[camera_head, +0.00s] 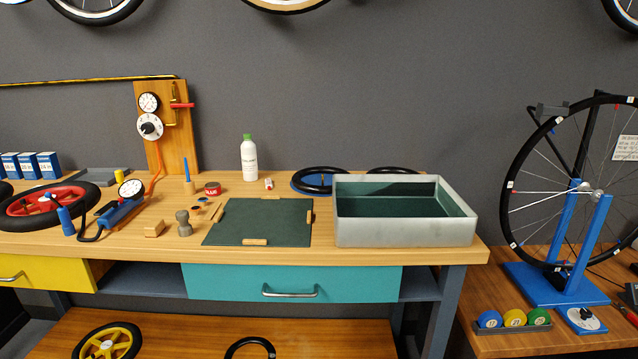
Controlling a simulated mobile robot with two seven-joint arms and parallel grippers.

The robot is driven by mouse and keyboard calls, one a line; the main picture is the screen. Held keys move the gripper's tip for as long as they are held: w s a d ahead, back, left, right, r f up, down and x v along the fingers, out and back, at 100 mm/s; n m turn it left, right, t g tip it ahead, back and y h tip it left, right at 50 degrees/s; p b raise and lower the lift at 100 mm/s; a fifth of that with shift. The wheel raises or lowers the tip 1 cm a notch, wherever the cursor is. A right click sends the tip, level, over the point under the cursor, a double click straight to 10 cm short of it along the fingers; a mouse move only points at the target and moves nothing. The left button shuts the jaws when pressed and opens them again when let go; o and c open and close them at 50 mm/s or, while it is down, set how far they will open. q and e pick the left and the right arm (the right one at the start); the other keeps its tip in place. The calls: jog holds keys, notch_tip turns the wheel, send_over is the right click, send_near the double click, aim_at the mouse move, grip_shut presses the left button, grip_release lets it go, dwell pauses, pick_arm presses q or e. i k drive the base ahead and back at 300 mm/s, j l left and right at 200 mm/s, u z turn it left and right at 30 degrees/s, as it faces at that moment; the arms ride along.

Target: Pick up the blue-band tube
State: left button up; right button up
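A black ring-shaped tube (321,170) lies at the back of the workbench, left of and partly behind the grey metal tray. Blue shows at its left side and inside its ring; I cannot tell if this is a band or something under it. A second black tube (393,169) lies behind the tray, with most of it hidden and no blue band visible. Neither of my grippers is in view.
The grey tray (404,233) with a dark green inside stands on the bench's right. A green mat (258,222) lies left of it. A white bottle (249,160) stands at the back. A wheel stand (570,240) is at the right. Small tools crowd the left.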

aim_at(296, 181)
jog(key=i+j, duration=0.1)
jog(key=i, duration=0.25)
jog(key=i+u, duration=0.15)
jog(key=u, duration=0.3)
jog(key=i+u, duration=0.15)
jog(key=u, duration=0.25)
